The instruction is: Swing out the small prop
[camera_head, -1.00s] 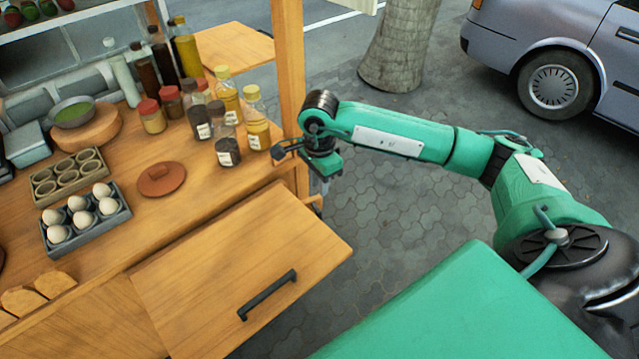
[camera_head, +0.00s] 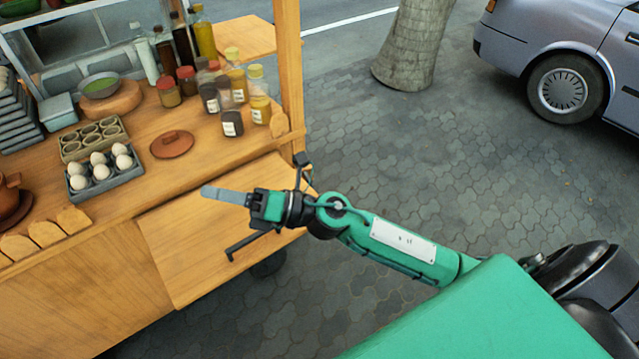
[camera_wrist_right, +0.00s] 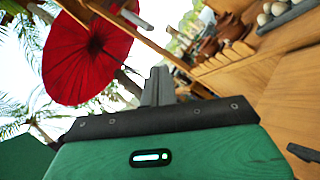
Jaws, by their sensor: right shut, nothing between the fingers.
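My right gripper (camera_head: 207,191) is shut and empty. Its fingers point left, over the wooden flap (camera_head: 190,270) on the cart's front; I cannot tell whether they touch it. In the right wrist view the fingers (camera_wrist_right: 158,84) are together. The flap has a black bar handle (camera_head: 240,247), partly behind the gripper; the handle also shows in the wrist view (camera_wrist_right: 303,152). I cannot make out the small prop for certain in either view. My left gripper is not in view.
The cart counter (camera_head: 215,150) holds bottles (camera_head: 232,122), a brown lid (camera_head: 172,144) and an egg tray (camera_head: 102,174). A wooden post (camera_head: 288,60) rises at its right corner. A red umbrella (camera_wrist_right: 85,55) shows in the wrist view. Open pavement (camera_head: 440,160) lies to the right.

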